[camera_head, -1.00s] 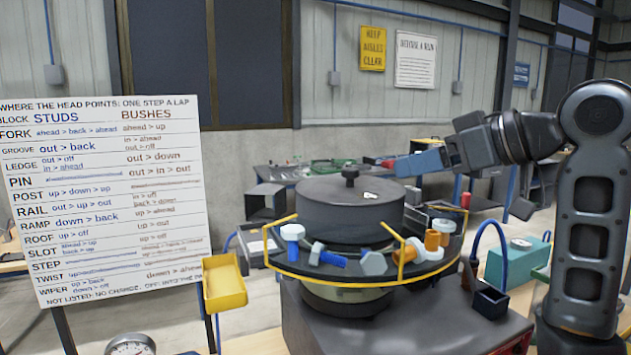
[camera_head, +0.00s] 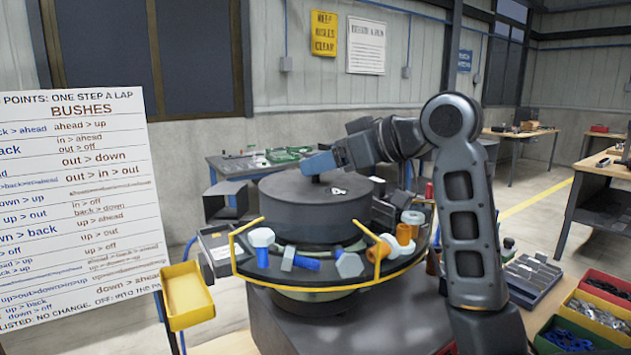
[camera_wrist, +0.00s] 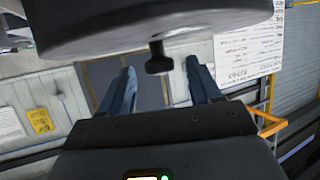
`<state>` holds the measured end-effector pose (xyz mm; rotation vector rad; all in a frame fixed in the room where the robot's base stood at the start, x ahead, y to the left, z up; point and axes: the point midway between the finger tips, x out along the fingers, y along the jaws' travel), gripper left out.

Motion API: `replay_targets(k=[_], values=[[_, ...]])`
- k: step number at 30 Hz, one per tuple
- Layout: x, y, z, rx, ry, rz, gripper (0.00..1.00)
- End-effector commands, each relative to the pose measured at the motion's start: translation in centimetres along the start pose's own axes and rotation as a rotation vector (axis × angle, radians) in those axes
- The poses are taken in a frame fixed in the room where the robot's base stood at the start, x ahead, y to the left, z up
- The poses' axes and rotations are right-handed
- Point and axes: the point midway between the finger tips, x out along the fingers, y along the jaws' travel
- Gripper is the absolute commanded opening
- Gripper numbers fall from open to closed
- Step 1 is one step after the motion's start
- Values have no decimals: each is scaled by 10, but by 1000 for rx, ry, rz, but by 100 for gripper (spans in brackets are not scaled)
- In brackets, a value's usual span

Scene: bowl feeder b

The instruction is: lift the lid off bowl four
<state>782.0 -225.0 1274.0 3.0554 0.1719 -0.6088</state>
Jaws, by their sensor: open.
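The bowl (camera_head: 322,281) stands in the middle of the head view with a round dark grey lid (camera_head: 300,212) on it. A white mark that looks like a 4 is on the lid's top. My gripper (camera_head: 313,168) is over the lid at its knob, and its blue fingers mostly hide the knob there. In the wrist view the lid (camera_wrist: 150,22) fills the upper part. Its black knob (camera_wrist: 158,60) lies between the two separated fingers of my gripper (camera_wrist: 161,73), with gaps at both sides. The jaws are open.
A curved track (camera_head: 345,285) with yellow rails and several studs and bushes wraps the bowl's front. A yellow scoop-like tray (camera_head: 190,297) is at left, beside a printed chart (camera_head: 80,210). Coloured parts bins (camera_head: 600,300) stand at right. A table (camera_head: 240,165) is behind.

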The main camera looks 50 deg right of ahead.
Motion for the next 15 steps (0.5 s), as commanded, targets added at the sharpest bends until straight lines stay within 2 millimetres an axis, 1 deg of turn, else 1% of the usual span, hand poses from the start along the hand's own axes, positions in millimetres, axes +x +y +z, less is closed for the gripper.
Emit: replay_targets(k=[7, 8, 15], values=[[2, 0, 0, 0, 0, 1, 63], [2, 0, 0, 0, 0, 0, 61], [2, 0, 0, -1, 0, 0, 38]])
